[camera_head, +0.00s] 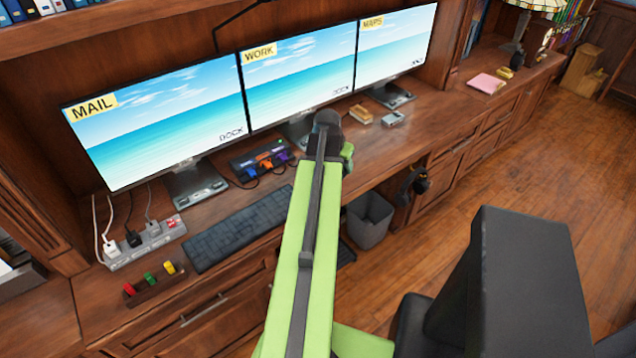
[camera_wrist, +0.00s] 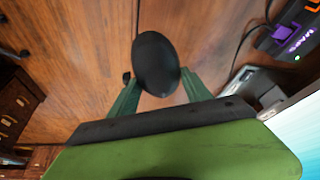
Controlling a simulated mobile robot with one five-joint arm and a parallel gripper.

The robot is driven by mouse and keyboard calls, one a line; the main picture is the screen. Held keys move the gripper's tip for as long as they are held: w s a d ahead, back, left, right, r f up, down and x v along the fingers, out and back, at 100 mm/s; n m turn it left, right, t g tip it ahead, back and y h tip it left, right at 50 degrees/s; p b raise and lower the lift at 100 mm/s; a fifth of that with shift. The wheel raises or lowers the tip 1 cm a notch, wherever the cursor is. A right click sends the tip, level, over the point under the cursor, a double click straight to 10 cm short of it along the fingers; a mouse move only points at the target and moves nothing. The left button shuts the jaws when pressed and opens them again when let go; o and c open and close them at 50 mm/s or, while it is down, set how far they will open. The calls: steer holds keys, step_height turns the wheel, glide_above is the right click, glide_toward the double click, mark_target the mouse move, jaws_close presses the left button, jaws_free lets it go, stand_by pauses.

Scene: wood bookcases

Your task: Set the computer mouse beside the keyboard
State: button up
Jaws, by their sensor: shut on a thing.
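A black computer mouse (camera_wrist: 155,62) is between the two green fingers of my gripper (camera_wrist: 156,84) in the wrist view, and the gripper is shut on it. A brown wood surface shows beneath the mouse; the gap under it cannot be judged. The dark keyboard (camera_head: 232,232) lies on the desk in front of the left monitor in the head view, left of my arm. Its right end is partly hidden by the arm. In the head view my gripper is mostly hidden behind the arm's far end, and the mouse is not visible there.
Three monitors line the desk's (camera_head: 415,150) back. A switch dock (camera_head: 262,160) with coloured plugs stands behind the keyboard. A power strip (camera_head: 145,243) and a small rack with coloured pieces (camera_head: 150,282) are at the left. A grey bin (camera_head: 368,220) stands below the desk.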

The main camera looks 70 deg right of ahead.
steer(key=w+f+b, duration=0.1)
steer(key=w, duration=0.1)
steer(key=w+d+f+b, duration=0.1)
steer(key=w+f, duration=0.1)
steer(key=w, duration=0.1)
steer(key=w+d+f+b, duration=0.1)
steer(key=w+f, duration=0.1)
steer(key=shift+w+d+b, duration=0.15)
steer(key=shift+w+b, duration=0.1)
steer(key=shift+b, duration=0.15)
steer(key=shift+w, duration=0.25)
step_height(320, 180, down, 4)
steer(key=b, duration=0.4)
steer(key=shift+f, duration=0.25)
steer(key=shift+r, duration=0.25)
steer(key=shift+f, duration=0.2)
steer(key=o, duration=1.4)
steer(key=shift+r, duration=0.1)
